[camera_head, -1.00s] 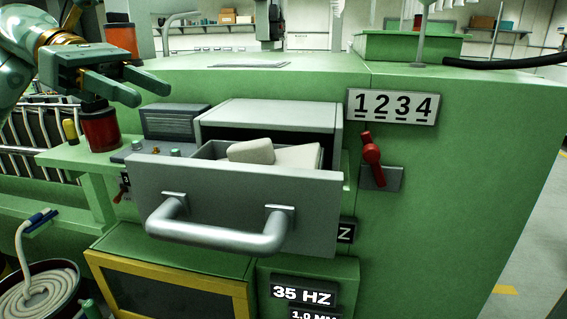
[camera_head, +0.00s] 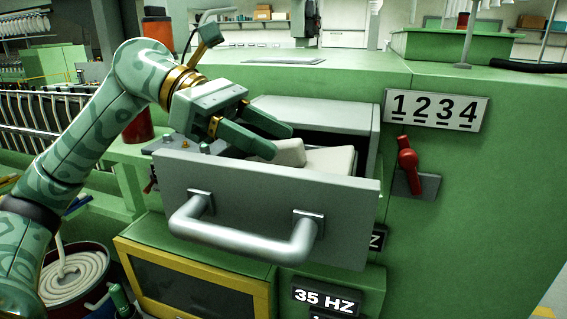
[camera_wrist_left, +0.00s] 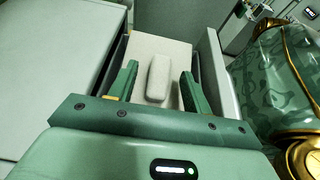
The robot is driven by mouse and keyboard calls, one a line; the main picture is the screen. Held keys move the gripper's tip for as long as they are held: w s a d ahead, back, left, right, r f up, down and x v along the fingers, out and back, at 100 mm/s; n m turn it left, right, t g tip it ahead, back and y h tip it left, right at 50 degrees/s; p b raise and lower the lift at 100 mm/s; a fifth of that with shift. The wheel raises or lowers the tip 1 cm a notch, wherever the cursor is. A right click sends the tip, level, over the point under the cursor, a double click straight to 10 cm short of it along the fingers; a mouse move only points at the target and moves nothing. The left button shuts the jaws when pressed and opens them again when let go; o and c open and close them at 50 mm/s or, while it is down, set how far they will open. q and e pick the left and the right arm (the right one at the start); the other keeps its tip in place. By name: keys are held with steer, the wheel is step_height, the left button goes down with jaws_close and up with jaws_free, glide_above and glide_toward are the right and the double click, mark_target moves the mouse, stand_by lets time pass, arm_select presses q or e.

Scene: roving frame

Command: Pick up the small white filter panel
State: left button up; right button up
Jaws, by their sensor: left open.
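The small white filter panel (camera_head: 291,153) is a rounded off-white block in the open grey drawer (camera_head: 265,205). In the left wrist view the small panel (camera_wrist_left: 158,80) lies on or over a larger off-white panel (camera_wrist_left: 148,48), which also shows in the head view (camera_head: 331,160). My left gripper (camera_head: 277,143) is open at the drawer's left side, fingers pointing into it. In the wrist view the small panel is between the two fingers (camera_wrist_left: 160,72), with gaps on both sides. Whether the fingers are down at its height is unclear. My right gripper is out of view.
The drawer's front carries a thick bar handle (camera_head: 245,236) jutting forward. The grey drawer housing (camera_head: 320,113) roofs the back. A red lever (camera_head: 408,165) and a 1234 plate (camera_head: 436,109) are on the green machine to the right. A red canister (camera_head: 138,127) stands left.

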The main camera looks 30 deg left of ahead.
mark_target(281, 142)
arm_select(q)
steer(key=x, duration=0.2)
steer(key=shift+d+p, duration=0.35)
steer(key=shift+w+d+f, duration=0.15)
steer(key=shift+w+d, duration=0.05)
steer(key=shift+s+a, duration=0.1)
steer(key=c, duration=0.4)
jaws_close()
